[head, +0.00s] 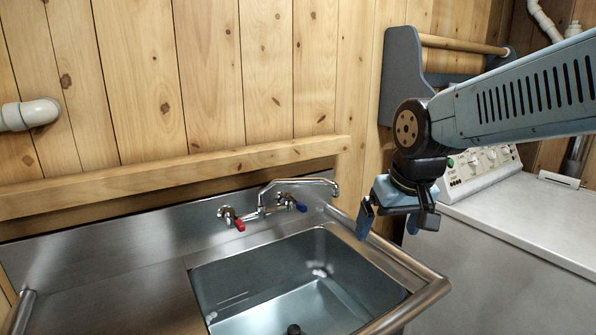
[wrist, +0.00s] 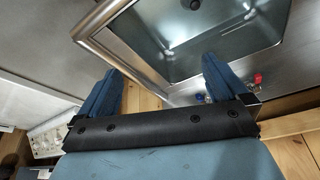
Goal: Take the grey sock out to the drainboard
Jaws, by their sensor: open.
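No grey sock can be made out in either view. The steel drainboard (head: 110,300) is the flat bare surface left of the sink basin in the head view. My gripper (head: 389,224) is open and empty, pointing down above the right rim of the sink, near the wall. In the wrist view its two blue fingers (wrist: 163,68) are spread apart, with the sink's rounded rail and plank wall behind them. The sink basin (head: 270,275) holds a dark drain and some pale glints; its near part is cut off by the frame.
A faucet (head: 300,182) with red and blue handles stands at the back of the sink. A white washing machine (head: 530,215) stands at the right. A grey bracket with a wooden roller (head: 465,44) hangs on the wall behind my arm. A wooden ledge (head: 180,178) runs above the backsplash.

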